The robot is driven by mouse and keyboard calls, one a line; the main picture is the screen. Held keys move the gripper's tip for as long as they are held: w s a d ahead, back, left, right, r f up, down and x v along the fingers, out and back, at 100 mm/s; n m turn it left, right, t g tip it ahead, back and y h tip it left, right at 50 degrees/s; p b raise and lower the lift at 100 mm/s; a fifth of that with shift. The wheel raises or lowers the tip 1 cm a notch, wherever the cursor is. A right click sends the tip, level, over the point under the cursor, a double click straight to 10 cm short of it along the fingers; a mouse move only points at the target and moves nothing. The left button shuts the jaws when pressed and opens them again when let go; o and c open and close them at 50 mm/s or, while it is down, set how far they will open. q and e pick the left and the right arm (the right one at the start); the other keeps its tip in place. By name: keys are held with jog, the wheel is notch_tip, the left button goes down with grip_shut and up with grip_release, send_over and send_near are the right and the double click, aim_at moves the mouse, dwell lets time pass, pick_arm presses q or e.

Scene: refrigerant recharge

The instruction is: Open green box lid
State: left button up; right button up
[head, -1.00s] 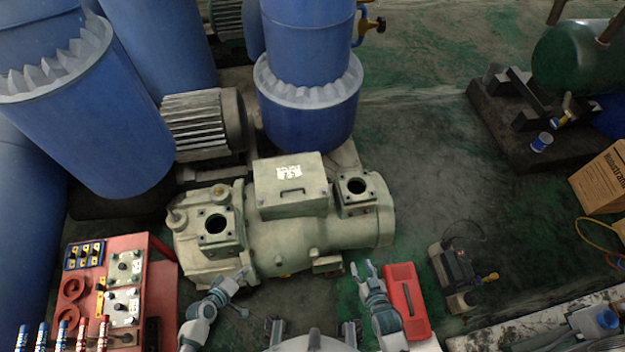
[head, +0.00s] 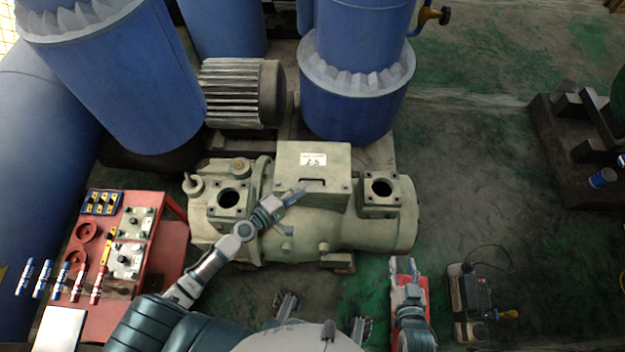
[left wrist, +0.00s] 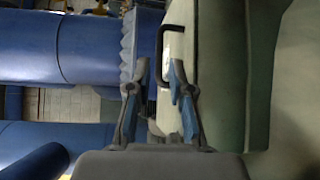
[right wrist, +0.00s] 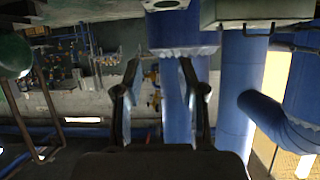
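The green box (head: 313,165) sits on top of the pale green compressor, its lid shut, with a dark handle (head: 312,181) on its front and a white label. My left gripper (head: 294,195) is just in front of the box, near the handle's left end. My right gripper (head: 405,267) is open and empty low over the red case, as the right wrist view (right wrist: 160,70) also shows.
The compressor (head: 325,230) has open round ports either side of the box. Blue tanks (head: 355,95) rise behind. A red case (head: 424,290) and a dark pump (head: 470,295) lie on the floor at right.

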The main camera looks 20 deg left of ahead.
aim_at(314, 179)
pick_arm(q)
jog(key=x, duration=0.5)
jog(key=shift+w, duration=0.1)
jog(key=shift+w+a+f, duration=0.1)
jog(key=shift+w+f, duration=0.05)
jog(key=shift+w, duration=0.2)
jog(key=shift+w+a+f, duration=0.15)
jog(key=shift+w, duration=0.2)
jog(key=shift+d, duration=0.5)
jog(key=shift+c, duration=0.3)
jog(key=shift+d+r, duration=0.1)
jog(key=shift+d, duration=0.05)
grip_shut()
pick_arm(e)
jog(key=shift+s+d+f+g, duration=0.2)
jog(key=shift+s+f+g, duration=0.4)
jog(key=shift+f, duration=0.2)
